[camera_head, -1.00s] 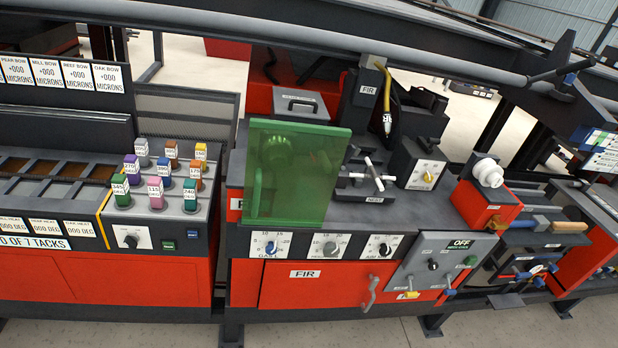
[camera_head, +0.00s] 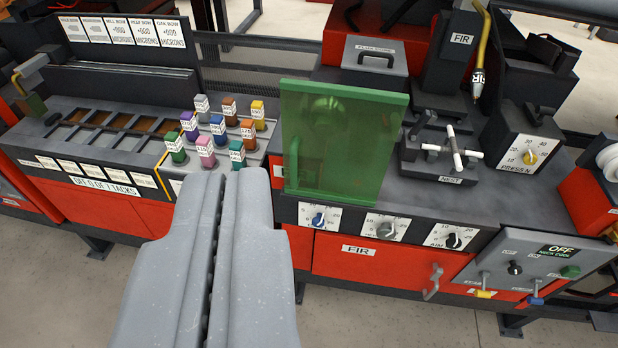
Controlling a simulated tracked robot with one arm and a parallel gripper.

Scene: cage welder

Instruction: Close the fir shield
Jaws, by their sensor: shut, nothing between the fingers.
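The fir shield (camera_head: 350,150) is a see-through green panel with a green bar handle (camera_head: 294,165) on its left side. It stands upright at the left part of the fir station, and a rounded green shape shows through it. The nest (camera_head: 445,155), with a white cross-shaped piece on it, lies uncovered to the right of the shield. My gripper (camera_head: 238,178) is shut and empty. It reaches up from the bottom of the view, with its tips left of the shield and below the handle, apart from both as far as I can tell.
Several coloured, numbered knobs (camera_head: 218,125) stand on a panel just beyond my gripper tips. Three dials (camera_head: 385,225) line the fir station's front edge above a red door (camera_head: 390,262). A hanging torch (camera_head: 478,80) and press box (camera_head: 530,145) stand at the right. Grey floor is open in front.

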